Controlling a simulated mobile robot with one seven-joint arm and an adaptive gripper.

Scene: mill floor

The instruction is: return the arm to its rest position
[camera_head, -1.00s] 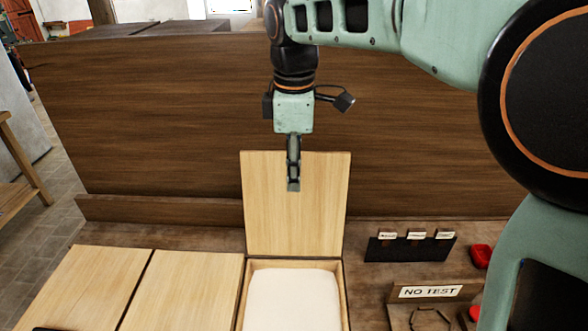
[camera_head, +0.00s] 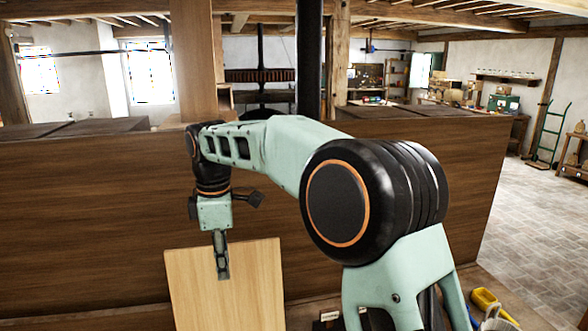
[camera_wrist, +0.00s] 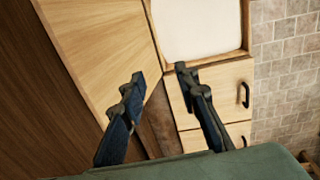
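My gripper (camera_head: 223,276) hangs fingers down in front of a raised pale wooden lid (camera_head: 255,290) in the head view. In the wrist view my gripper (camera_wrist: 160,73) has its two dark fingers apart, with nothing between them. The lid (camera_wrist: 100,45) lies to the left of the fingers there, and the open box with a white filling (camera_wrist: 195,25) is beyond them. I cannot tell whether a finger touches the lid. My arm is bent, its forearm reaching left across the head view.
A tall dark wooden panel (camera_head: 90,215) stands behind the lid. Pale panels with black handles (camera_wrist: 225,92) adjoin the box. A yellow object (camera_head: 490,302) lies at the lower right. Paved floor (camera_head: 530,240) is open at the right.

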